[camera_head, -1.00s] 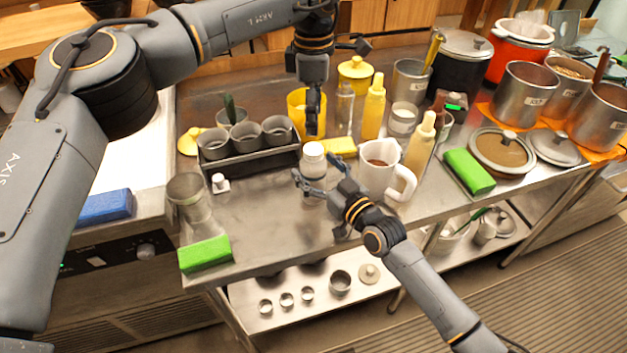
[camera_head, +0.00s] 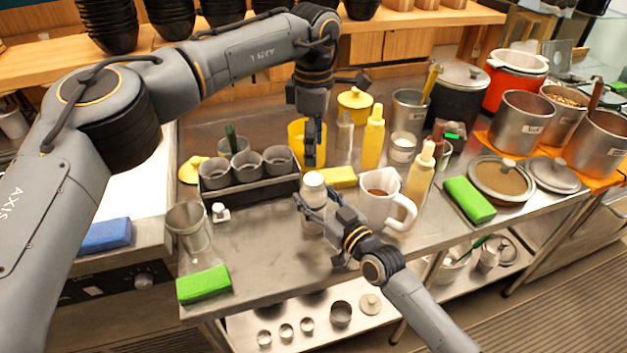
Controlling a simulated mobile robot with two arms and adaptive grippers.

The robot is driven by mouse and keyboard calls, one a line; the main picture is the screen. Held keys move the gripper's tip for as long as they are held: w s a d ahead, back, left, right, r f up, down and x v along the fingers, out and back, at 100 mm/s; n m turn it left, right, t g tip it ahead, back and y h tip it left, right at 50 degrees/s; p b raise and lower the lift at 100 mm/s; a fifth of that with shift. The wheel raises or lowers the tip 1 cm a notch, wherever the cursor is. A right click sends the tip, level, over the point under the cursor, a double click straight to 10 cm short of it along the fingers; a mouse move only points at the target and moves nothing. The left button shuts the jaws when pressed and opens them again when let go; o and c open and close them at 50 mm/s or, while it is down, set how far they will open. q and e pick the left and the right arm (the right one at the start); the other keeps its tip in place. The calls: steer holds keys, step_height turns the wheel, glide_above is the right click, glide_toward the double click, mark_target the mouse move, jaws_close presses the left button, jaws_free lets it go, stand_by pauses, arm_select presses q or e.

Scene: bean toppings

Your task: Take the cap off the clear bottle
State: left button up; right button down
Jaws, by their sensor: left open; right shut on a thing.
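The clear bottle (camera_head: 311,222) stands upright near the middle of the steel counter, with its white cap (camera_head: 314,180) on top. My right gripper (camera_head: 309,203) is shut on the bottle just below the cap, and its fingers hide part of the body. My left gripper (camera_head: 313,160) points down over the cap, open and with nothing in it. Its fingertips look just above or behind the cap; I cannot tell whether they touch it.
A yellow cup (camera_head: 301,136) and yellow sponge (camera_head: 340,178) are behind. A white jug (camera_head: 377,208) is close on the right, beside squeeze bottles (camera_head: 373,140). A caddy of grey cups (camera_head: 243,199) is left.

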mark_target(313, 178)
arm_select(q)
steer(key=m, duration=0.8)
steer(key=shift+m, duration=0.3)
steer(key=m, duration=0.8)
steer(key=shift+f+m, duration=0.1)
steer(key=shift+m, duration=0.2)
steer(key=shift+f, duration=3.9)
